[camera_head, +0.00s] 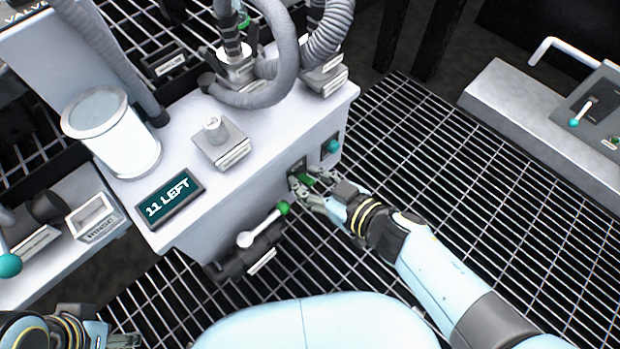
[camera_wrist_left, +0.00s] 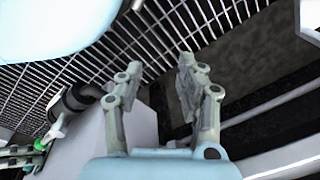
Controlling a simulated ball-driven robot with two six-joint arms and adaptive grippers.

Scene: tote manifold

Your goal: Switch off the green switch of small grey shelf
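The small grey shelf (camera_head: 265,135) is a pale block with an "11 LEFT" display (camera_head: 168,198) on it. On its front face is a small dark panel with a green switch (camera_head: 307,180). My right gripper (camera_head: 304,186) is at this switch, its fingers beside the green part and partly covering it. I cannot tell whether they touch it or how far they are closed. My left gripper (camera_wrist_left: 160,66) is open and empty in the left wrist view, away from the switch. Only its edge shows at the bottom left of the head view.
A lever with a green knob (camera_head: 283,208) sticks out below the switch. A teal button (camera_head: 331,146) sits to its right. Another console (camera_head: 530,110) is at right, with open grating between.

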